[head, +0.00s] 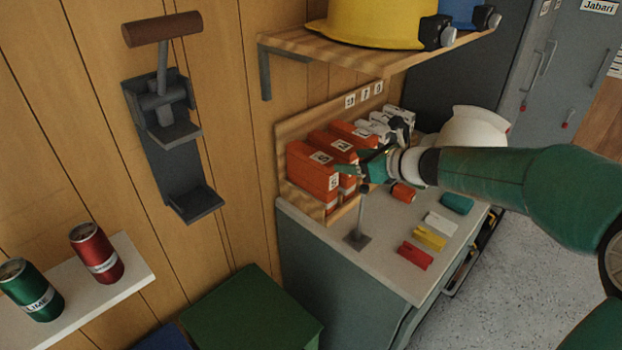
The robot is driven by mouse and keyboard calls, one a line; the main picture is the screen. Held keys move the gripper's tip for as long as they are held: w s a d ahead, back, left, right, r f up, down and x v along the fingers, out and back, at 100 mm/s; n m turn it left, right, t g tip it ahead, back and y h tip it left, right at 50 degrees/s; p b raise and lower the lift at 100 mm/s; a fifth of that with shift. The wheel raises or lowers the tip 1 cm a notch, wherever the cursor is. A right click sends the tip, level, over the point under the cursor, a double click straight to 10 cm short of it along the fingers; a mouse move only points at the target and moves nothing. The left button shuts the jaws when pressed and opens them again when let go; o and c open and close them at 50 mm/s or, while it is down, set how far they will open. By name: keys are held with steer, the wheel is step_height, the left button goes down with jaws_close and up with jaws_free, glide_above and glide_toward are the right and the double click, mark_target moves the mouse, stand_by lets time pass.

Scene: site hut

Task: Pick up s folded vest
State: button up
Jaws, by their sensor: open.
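Several orange folded vests stand side by side in a wooden rack (290,129) on the counter. The front-left vest (309,176) carries white labels, and the one on its near end seems to read S. More orange vests (350,133) stand behind it, with labels too small to read surely. My gripper (357,166) is open, with its green fingers just right of the front-left vest's labelled end. I cannot tell whether the fingers touch it. My gripper and arm partly hide the vests behind and the right part of the rack.
White folded items (375,129) fill the rack's far end. A thin post on a square foot (357,239) stands before the rack. Orange, teal, white, yellow (429,237) and red small items lie on the counter (400,277). A shelf (330,45) with a yellow helmet (380,22) overhangs above.

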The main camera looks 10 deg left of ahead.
mark_target(325, 159)
steer(key=x, duration=0.5)
steer(key=shift+w+a+f, duration=0.2)
steer(key=shift+w+f, duration=0.05)
steer(key=shift+s+x, duration=0.15)
steer(key=shift+x, duration=1.1)
steer(key=shift+s+x, duration=0.1)
steer(key=shift+x, duration=1.1)
steer(key=shift+a, duration=0.1)
jaws_close()
